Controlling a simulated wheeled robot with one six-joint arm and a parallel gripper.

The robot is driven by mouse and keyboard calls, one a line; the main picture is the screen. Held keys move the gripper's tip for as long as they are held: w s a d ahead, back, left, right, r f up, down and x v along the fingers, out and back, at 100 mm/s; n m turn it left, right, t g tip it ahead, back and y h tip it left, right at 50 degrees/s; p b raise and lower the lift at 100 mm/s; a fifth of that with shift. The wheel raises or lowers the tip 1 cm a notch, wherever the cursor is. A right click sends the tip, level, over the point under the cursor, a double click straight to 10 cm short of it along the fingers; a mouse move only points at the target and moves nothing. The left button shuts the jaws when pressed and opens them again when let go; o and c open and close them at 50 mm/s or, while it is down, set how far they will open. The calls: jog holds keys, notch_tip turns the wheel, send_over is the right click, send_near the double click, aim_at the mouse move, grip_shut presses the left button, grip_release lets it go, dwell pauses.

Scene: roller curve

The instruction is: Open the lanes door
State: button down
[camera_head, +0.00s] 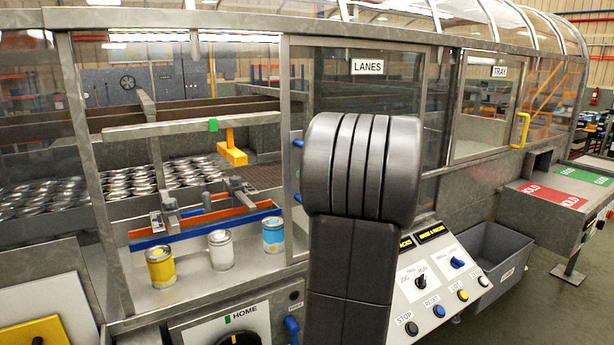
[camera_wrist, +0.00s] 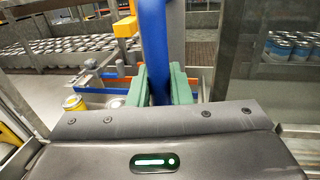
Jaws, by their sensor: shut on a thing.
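The lanes door (camera_head: 345,95) is a clear pane in a grey metal frame with a LANES label (camera_head: 367,67). Its blue handle (camera_wrist: 153,40) stands upright in the wrist view, with my gripper (camera_wrist: 158,88) shut on it, one green pad on each side. In the head view, my dark arm covers the gripper and most of the handle; only small blue ends (camera_head: 298,142) show at the door's left edge. The bay left of that edge appears clear of glass, but I cannot tell how far the door stands open.
Yellow (camera_head: 160,268), white (camera_head: 221,250) and blue (camera_head: 273,235) cans stand on the ledge at left. A control panel (camera_head: 435,282) with buttons lies below right, beside a grey bin (camera_head: 497,262). The tray door (camera_head: 487,105) has a yellow handle (camera_head: 520,130).

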jog(key=c, duration=1.4)
grip_release()
jog(key=b+v, duration=0.3)
jog(key=v, duration=1.1)
jog(key=shift+w+a, duration=0.1)
jog(key=p+x, duration=0.3)
jog(key=x, duration=1)
jog(key=shift+a, duration=0.1)
jog(key=shift+w+a, duration=0.2)
jog(key=shift+w, duration=0.05)
jog(key=shift+s+a, duration=0.1)
jog(key=shift+a, duration=0.05)
